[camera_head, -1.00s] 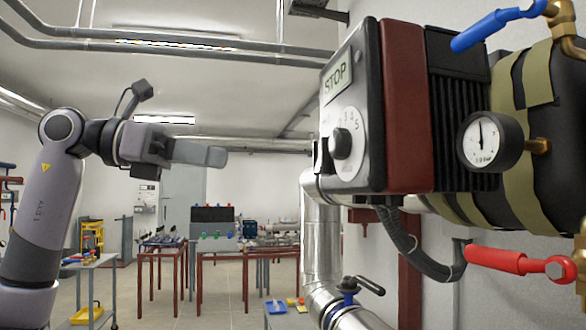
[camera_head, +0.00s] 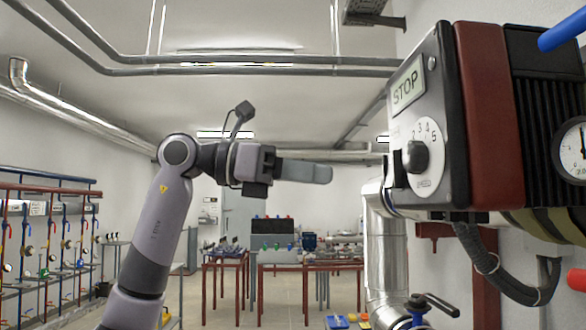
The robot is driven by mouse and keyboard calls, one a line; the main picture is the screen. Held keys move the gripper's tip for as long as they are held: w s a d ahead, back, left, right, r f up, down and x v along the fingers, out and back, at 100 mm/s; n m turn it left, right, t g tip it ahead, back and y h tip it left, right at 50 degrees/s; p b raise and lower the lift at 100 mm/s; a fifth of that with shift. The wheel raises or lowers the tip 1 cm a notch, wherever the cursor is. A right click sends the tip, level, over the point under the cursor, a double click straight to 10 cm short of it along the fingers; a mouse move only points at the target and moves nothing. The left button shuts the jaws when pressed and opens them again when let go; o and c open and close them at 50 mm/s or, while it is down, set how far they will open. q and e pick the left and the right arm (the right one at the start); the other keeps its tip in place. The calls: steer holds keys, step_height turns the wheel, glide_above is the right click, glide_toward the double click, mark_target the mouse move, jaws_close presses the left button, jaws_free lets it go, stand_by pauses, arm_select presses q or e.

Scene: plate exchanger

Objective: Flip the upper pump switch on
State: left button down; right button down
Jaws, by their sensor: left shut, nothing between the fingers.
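The pump (camera_head: 483,120), with a black face, a dark red band and a ribbed black body, stands at the right in the head view. Its face carries a STOP label (camera_head: 408,87) and a white dial with numbers around a black rotary knob (camera_head: 414,157). My left gripper (camera_head: 322,173) is shut and empty. It points right toward the pump face, at about the knob's height in the picture, with a visible gap between them. The small rocker at the face's left edge is too dark to make out. My right gripper is not in view.
A silver insulated pipe (camera_head: 385,250) runs below the pump, with a black-handled valve (camera_head: 420,308) at the bottom. A pressure gauge (camera_head: 574,150) sits at the right edge. Tables (camera_head: 310,262) stand far back. A pipe rack (camera_head: 45,240) stands at the left.

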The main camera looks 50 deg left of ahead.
mark_target(388, 183)
arm_select(q)
steer(key=p+x, duration=0.1)
steer(key=x, duration=0.7)
steer(key=shift+w+d, duration=0.1)
steer(key=shift+w+d+f+t+h+b, duration=0.15)
steer(key=shift+f+t+h+b, duration=0.25)
steer(key=shift+b, duration=1.05)
steer(key=shift+r, duration=0.25)
